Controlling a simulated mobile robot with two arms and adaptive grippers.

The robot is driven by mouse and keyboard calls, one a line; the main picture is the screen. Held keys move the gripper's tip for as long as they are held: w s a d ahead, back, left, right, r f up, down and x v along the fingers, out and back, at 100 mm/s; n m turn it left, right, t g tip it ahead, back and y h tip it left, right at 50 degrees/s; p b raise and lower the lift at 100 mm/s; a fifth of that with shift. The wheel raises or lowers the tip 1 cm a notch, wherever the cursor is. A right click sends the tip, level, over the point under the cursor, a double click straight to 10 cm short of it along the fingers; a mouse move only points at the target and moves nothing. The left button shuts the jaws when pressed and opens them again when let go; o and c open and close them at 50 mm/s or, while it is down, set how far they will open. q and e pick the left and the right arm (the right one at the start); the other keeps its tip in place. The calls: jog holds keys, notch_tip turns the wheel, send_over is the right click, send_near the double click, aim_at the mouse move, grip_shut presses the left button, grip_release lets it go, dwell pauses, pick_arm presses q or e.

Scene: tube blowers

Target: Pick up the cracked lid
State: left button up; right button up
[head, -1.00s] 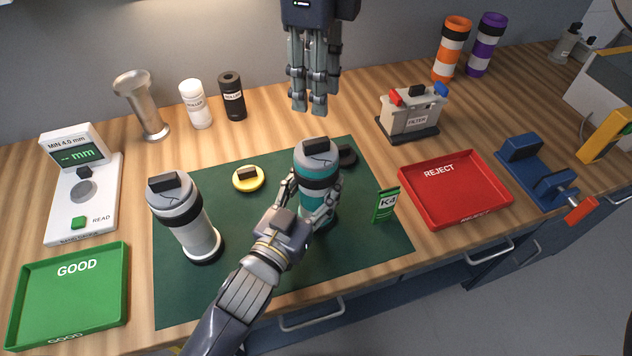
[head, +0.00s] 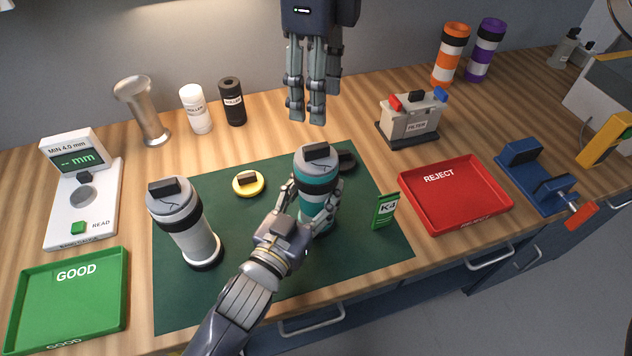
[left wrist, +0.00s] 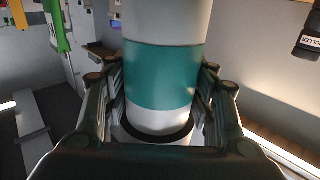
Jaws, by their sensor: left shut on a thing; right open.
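A white-and-teal tube (head: 316,200) stands on the green mat (head: 250,284), capped by a grey lid (head: 314,157) with a black handle and thin dark crack-like lines. My left gripper (head: 318,215) is shut around this tube below the lid; in the left wrist view the fingers (left wrist: 160,110) flank its teal band (left wrist: 160,75). My right gripper (head: 308,120) is open and empty, pointing down behind the teal tube.
A yellow disc (head: 248,184) and a partly hidden black disc (head: 346,161) lie on the mat. A green K4 packet (head: 385,211) stands right of the teal tube. The green GOOD tray (head: 70,305) is left; the red REJECT tray (head: 456,200) is right.

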jog(key=o, duration=0.4)
jog(key=shift+s+n, duration=0.1)
jog(key=shift+n, duration=0.3)
jog(key=shift+o, duration=0.6)
jog(key=shift+r+n, duration=0.1)
jog(key=shift+n, duration=0.5)
jog(key=n, duration=0.5)
send_over(317, 146)
jog(key=f, duration=0.6)
jog(key=shift+s+d, duration=0.1)
jog(key=shift+s, duration=0.15)
jog(key=shift+w+f, duration=0.15)
jog(key=shift+f, duration=1.15)
jog(key=shift+w+f, duration=0.15)
jog(key=shift+f, duration=1.15)
